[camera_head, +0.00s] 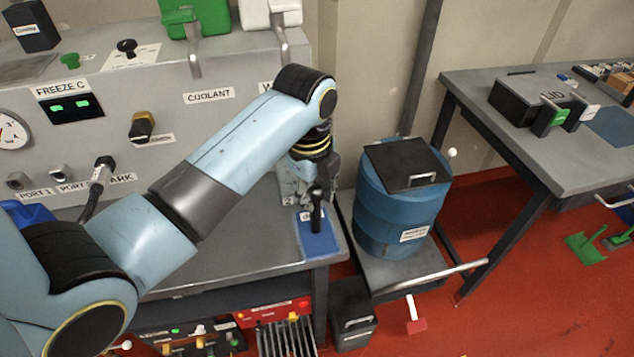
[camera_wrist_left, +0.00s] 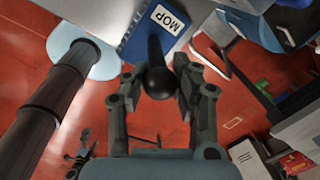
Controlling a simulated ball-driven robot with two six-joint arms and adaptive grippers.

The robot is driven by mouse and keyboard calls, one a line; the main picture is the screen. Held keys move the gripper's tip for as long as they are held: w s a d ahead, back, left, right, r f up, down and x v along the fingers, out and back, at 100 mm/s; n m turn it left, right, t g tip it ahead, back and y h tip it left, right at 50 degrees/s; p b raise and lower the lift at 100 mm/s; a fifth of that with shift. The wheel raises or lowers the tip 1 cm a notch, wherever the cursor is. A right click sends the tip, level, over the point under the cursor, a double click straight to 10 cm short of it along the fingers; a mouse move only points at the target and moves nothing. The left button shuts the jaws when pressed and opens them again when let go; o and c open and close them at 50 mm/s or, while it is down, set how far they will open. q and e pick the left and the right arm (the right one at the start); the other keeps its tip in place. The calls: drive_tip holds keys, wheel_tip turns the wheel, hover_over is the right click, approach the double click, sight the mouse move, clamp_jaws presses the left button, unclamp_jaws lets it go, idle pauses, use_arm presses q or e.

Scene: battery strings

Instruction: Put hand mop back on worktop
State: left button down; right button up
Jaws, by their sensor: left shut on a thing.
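The hand mop shows as a dark upright handle (camera_head: 316,212) with a rounded end, also in the left wrist view (camera_wrist_left: 157,82). My left gripper (camera_head: 315,195) is shut on this handle, its fingers on either side of it. The handle stands over a blue patch (camera_head: 322,244) with a white label, at the front right corner of the grey worktop (camera_head: 245,262). In the left wrist view the label (camera_wrist_left: 166,19) reads MOP. I cannot tell whether the mop touches the worktop; its lower end is hidden. My right gripper is not in view.
A blue drum (camera_head: 395,215) with a black lid stands on a trolley just right of the worktop. A control panel (camera_head: 60,150) with knobs and ports rises behind the worktop. A second table (camera_head: 560,165) stands at the right. Red floor lies between.

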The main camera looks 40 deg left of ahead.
use_arm(q)
drive_tip(key=shift+s+a+r, duration=0.1)
drive_tip(key=shift+s, duration=0.45)
drive_tip(key=c, duration=1.4)
unclamp_jaws()
drive_tip(key=shift+w, duration=0.15)
drive_tip(key=o, duration=0.3)
drive_tip(key=shift+w, duration=0.1)
drive_tip(key=shift+o, duration=0.4)
drive_tip(key=shift+r, duration=0.3)
wheel_tip(320, 180, up, 12)
drive_tip(key=s, duration=0.1)
drive_tip(key=shift+s+f+b, duration=0.25)
drive_tip(key=shift+b, duration=0.1)
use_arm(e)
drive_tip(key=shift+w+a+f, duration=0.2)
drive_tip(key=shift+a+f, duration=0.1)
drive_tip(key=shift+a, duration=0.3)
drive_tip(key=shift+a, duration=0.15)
use_arm(q)
drive_tip(key=shift+f, duration=0.1)
